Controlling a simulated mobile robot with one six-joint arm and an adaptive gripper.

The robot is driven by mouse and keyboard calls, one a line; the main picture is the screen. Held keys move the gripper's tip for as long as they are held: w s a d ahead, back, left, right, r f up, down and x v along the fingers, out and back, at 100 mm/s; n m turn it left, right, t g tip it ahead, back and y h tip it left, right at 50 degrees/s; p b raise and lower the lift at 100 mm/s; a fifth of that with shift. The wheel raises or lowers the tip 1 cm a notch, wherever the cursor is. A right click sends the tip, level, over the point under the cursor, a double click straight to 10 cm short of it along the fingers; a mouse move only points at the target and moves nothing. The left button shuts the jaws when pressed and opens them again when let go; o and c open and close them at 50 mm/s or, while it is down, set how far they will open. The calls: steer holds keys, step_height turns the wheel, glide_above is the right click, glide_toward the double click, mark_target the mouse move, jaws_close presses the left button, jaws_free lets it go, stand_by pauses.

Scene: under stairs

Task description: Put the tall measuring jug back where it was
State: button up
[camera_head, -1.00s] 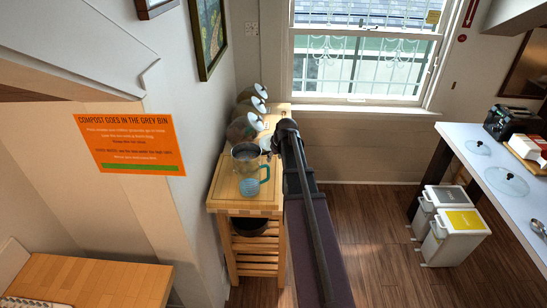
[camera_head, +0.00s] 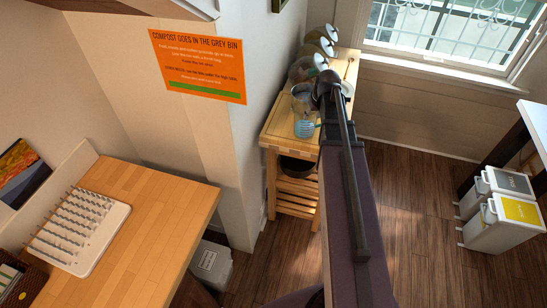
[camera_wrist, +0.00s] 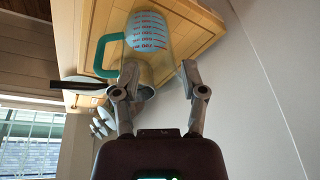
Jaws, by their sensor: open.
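The tall measuring jug (camera_head: 304,129) stands upright on the wooden trolley (camera_head: 276,130), its right side partly behind my arm. In the wrist view the jug (camera_wrist: 147,32) shows a clear body, a pale blue lower part with red marks, and a teal handle at left. My gripper (camera_wrist: 159,68) is open, its two fingers on either side of the jug's body in the picture. The left finger overlaps the jug's edge near the handle; I cannot tell whether it touches. In the head view the fingers are hidden behind my arm.
Several glass lids (camera_head: 318,47) stand behind the jug along the wall. A dark bowl (camera_head: 297,166) is on the shelf below. A wooden counter (camera_head: 160,205) with a white pegged rack (camera_head: 78,230) is at left; white bins (camera_head: 508,225) stand at right.

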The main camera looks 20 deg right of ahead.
steer(key=s+a+g, duration=0.1)
steer(key=s+a, duration=0.7)
steer(key=a, duration=0.2)
steer(key=s+a+g, duration=0.2)
steer(key=s+a, duration=0.5)
steer(key=a, duration=0.4)
steer(key=shift+s+f+h, duration=0.3)
steer(key=shift+s+f, duration=0.1)
